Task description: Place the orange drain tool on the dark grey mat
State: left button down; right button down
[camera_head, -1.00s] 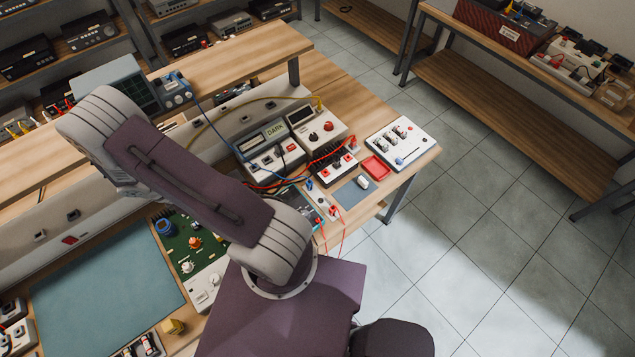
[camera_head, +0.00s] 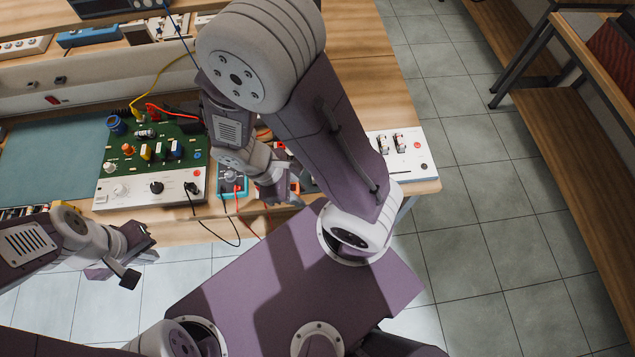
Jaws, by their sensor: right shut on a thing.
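My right gripper (camera_head: 275,192) is shut, low over the bench's front edge, beside a small blue meter. What it holds is too small and covered to make out. The orange drain tool cannot be told apart; only small orange bits show around this gripper. I cannot pick out a dark grey mat for sure; my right arm covers that stretch of bench. A large grey-blue mat (camera_head: 55,160) lies flat at the left. My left gripper (camera_head: 140,268) is open and empty, in front of the bench over the floor.
A green circuit board (camera_head: 157,150) with knobs and leads stands between the large mat and my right gripper. The blue meter (camera_head: 232,182) has cables hanging over the front edge. A white switch box (camera_head: 408,150) stands at the bench's right end. Tiled floor lies clear at right.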

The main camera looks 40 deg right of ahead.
jog(key=shift+a+f+b, duration=0.3)
jog(key=shift+a+f, duration=0.1)
jog(key=shift+f, duration=0.05)
jog(key=shift+w+a+f+n+h+b, duration=0.15)
jog(key=shift+w+a+n, duration=0.1)
jog(key=shift+a, duration=0.15)
jog(key=shift+w+a+f+n+h+b, duration=0.1)
jog(key=shift+w+a+n+h+b, duration=0.05)
jog(key=shift+a+n, duration=0.15)
jog(key=shift+w+a, duration=0.1)
jog(key=shift+a, duration=0.2)
send_near(303, 181)
jog(key=shift+d+f, duration=0.35)
jog(key=shift+f, duration=0.3)
jog(key=shift+s+f, duration=0.1)
jog(key=shift+s, duration=0.15)
notch_tip(303, 181, down, 4)
jog(key=shift+r, duration=0.15)
jog(key=shift+f, duration=0.2)
jog(key=c, duration=1.4)
grip_release()
jog(key=shift+t, duration=0.3)
pick_arm(q)
jog(key=shift+w+a+f, duration=0.1)
jog(key=shift+f, duration=0.55)
jog(key=shift+w+a+f, duration=0.1)
jog(key=shift+f, duration=0.5)
pick_arm(e)
jog(key=shift+o, duration=1.4)
